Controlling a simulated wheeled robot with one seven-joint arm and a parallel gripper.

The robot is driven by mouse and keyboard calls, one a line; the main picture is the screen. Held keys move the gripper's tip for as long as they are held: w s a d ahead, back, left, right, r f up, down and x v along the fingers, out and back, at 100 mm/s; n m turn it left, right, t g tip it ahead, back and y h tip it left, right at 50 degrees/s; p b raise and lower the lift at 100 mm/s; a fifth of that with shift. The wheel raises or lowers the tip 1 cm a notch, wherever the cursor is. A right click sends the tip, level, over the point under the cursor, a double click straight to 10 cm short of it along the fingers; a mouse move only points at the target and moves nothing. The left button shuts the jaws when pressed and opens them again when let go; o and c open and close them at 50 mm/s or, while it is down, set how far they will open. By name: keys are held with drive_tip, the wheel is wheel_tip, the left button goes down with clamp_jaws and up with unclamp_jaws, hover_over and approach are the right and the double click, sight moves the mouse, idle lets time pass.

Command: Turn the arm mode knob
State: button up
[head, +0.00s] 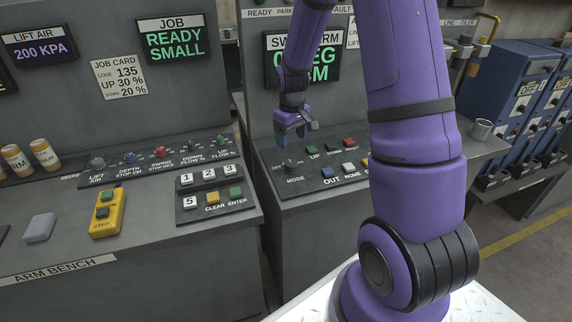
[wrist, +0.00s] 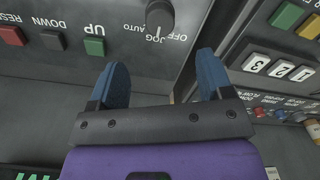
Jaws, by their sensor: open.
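The arm mode knob (head: 290,164) is a dark round knob on the sloped panel of the right console, above the word MODE. In the wrist view the knob (wrist: 160,14) is at the top edge and partly cut off, with the labels OFF, JOG and AUTO upside down beside it.
UP (head: 312,150), DOWN and other buttons sit right of the knob, with OUT (head: 328,172) and HOME below. A keypad (head: 208,176) and a yellow pendant (head: 106,213) are on the left bench. A metal cup (head: 481,129) stands at the right. The swing arm display (head: 300,56) is behind my arm.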

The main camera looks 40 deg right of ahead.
sight(291, 163)
wheel_tip(291, 163, down, 11)
drive_tip(key=shift+r, duration=0.2)
idle(0.3)
drive_tip(key=shift+c, duration=0.4)
drive_tip(key=c, duration=0.8)
drive_tip(key=shift+c, duration=0.2)
drive_tip(key=shift+m, duration=0.4)
drive_tip(key=m, duration=0.3)
drive_tip(key=shift+m, duration=0.3)
drive_tip(key=m, duration=0.4)
drive_tip(key=shift+m, duration=0.3)
